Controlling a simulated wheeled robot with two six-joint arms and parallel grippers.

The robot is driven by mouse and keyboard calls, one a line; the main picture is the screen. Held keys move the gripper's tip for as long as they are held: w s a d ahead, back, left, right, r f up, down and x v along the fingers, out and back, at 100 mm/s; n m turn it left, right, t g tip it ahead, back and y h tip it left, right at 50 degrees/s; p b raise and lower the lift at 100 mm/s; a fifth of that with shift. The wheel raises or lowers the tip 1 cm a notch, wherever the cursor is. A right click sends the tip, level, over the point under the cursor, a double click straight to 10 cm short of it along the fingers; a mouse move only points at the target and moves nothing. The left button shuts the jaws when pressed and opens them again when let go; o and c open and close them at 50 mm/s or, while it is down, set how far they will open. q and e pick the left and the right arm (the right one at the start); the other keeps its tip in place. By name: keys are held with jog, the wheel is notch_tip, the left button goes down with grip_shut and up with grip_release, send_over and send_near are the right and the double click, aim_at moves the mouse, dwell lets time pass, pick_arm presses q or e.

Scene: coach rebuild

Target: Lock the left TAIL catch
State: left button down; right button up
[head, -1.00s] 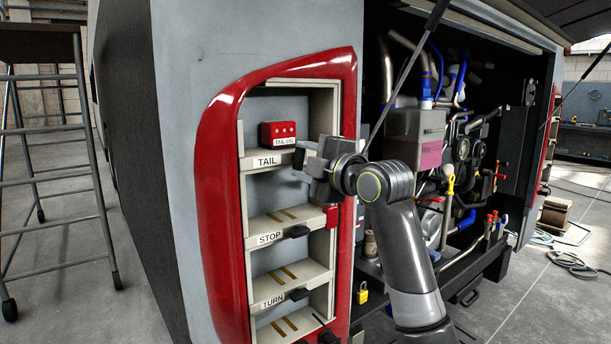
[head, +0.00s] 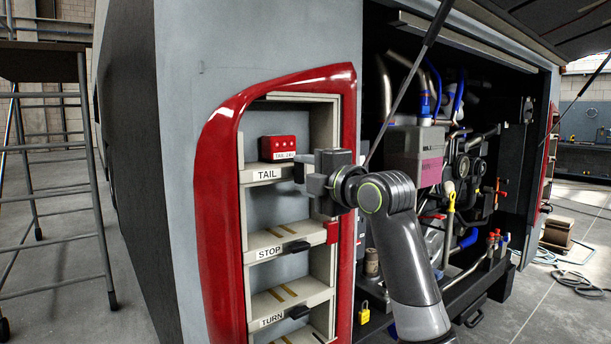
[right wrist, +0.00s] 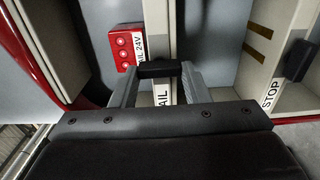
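The TAIL bay is the top compartment of the red-framed light panel (head: 349,110). Its label (head: 267,174) is on the shelf edge, and a red TAIL 24V module (head: 279,148) sits on the shelf. The module also shows in the right wrist view (right wrist: 126,46). The black TAIL catch (right wrist: 159,69) lies across the shelf edge between the fingertips of my right gripper (head: 301,171). The fingers appear to touch both its ends. The catch's orientation differs from the STOP catch's. In the head view my gripper largely hides it. My left gripper is out of view.
Below are the STOP catch (head: 299,246) and TURN catch (head: 299,312), both lying sideways. A red block (head: 332,232) is on the frame's right side near STOP. The open engine bay with pipes is at right; a prop rod (head: 408,81) crosses it. A ladder stand (head: 88,160) is at left.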

jog(key=o, duration=0.5)
jog(key=shift+c, duration=0.2)
jog(key=shift+s, duration=0.1)
jog(key=b+v, duration=0.3)
jog(key=v, duration=1.4)
jog(key=shift+d, duration=0.1)
